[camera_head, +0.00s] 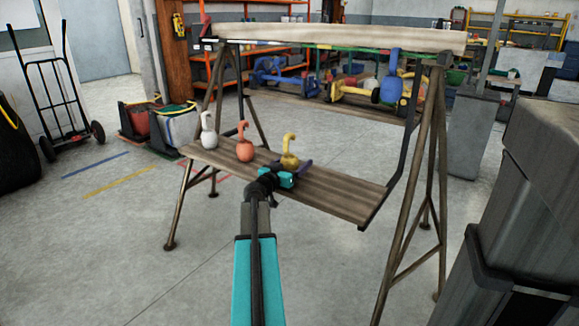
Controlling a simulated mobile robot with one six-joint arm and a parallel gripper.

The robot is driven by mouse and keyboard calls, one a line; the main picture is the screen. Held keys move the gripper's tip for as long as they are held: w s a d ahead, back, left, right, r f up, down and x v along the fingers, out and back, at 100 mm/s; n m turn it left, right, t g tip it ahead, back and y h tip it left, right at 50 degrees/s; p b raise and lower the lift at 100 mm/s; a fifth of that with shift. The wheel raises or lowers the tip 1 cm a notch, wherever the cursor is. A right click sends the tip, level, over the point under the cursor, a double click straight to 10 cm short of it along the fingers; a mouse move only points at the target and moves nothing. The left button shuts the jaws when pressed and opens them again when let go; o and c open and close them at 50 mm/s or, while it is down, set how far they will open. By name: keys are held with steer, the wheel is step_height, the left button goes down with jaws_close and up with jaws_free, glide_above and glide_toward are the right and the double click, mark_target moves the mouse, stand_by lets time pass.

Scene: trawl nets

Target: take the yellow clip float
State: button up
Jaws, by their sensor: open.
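The yellow clip float (289,160) stands upright on the wooden bench plank, with a round body and a hooked top. My gripper (298,171) is just in front of it at the plank, reached by my teal arm from below. The gripper is open. Its fingers are small and partly dark here, and I cannot tell whether they touch the float or lie around its lower part. An orange float (245,150) and a white float (209,136) of similar shape stand on the plank to the left.
The bench plank (335,194) is bare to the right of the yellow float. A trestle frame (404,215) with an upper beam (340,37) surrounds it. A blue float (391,89) hangs at the upper right. A large dark grey bin (530,190) stands close at right.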

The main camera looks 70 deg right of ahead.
mark_target(294, 138)
stand_by(0.4)
steer(key=c, duration=1.2)
steer(key=shift+r, duration=0.15)
steer(key=shift+r+p, duration=2.85)
steer(key=shift+r, duration=2.05)
